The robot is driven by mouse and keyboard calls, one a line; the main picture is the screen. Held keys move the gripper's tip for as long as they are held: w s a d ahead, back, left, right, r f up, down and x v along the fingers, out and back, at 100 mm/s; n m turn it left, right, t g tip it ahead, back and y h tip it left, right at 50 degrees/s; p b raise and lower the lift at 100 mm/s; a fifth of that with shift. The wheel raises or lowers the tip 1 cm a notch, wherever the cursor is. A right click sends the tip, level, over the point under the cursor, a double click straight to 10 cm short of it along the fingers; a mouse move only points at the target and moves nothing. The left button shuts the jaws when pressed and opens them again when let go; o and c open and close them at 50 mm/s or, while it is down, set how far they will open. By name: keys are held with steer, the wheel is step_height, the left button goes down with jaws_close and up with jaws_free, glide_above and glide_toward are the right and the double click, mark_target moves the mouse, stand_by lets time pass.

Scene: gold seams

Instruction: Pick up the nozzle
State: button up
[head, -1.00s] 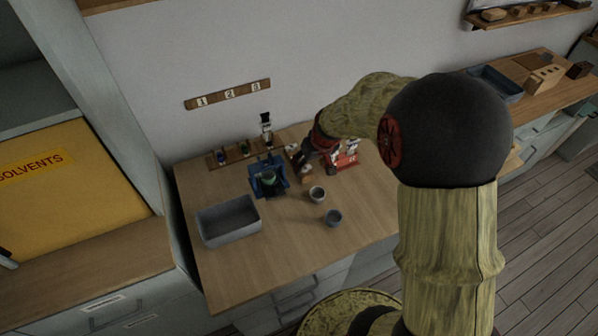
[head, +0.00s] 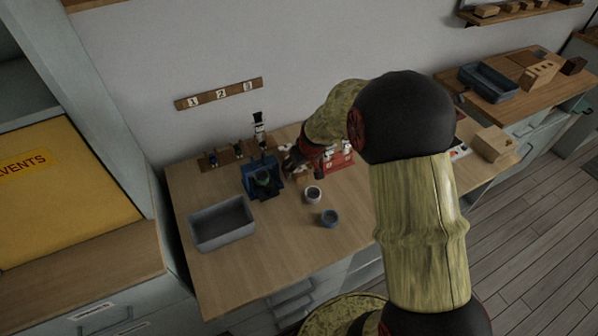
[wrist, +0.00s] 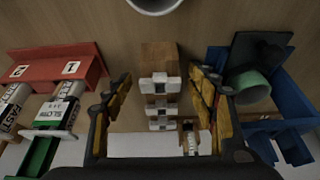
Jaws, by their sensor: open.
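Small white pieces (wrist: 160,86) stand in a row on a wooden block (wrist: 158,57) in the wrist view; they look like nozzles, but I cannot tell which one the task means. My gripper (wrist: 161,80) is open, with one yellow-and-black finger on each side of the block and nothing held. I cannot tell its height above the pieces. In the head view my gripper (head: 294,166) is over the back of the table, between the blue device and the red rack, and hides most of the block.
A blue device (head: 258,181) with a green cup (wrist: 250,88) stands beside the block. A red rack (wrist: 55,62) with labelled cartridges is on the other side. A grey tray (head: 222,235) and two small cups (head: 313,194) (head: 330,218) are in front. The table's front is mostly clear.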

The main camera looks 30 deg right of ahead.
steer(key=shift+r, duration=0.1)
steer(key=shift+c, duration=0.2)
steer(key=c, duration=0.7)
steer(key=shift+c, duration=0.8)
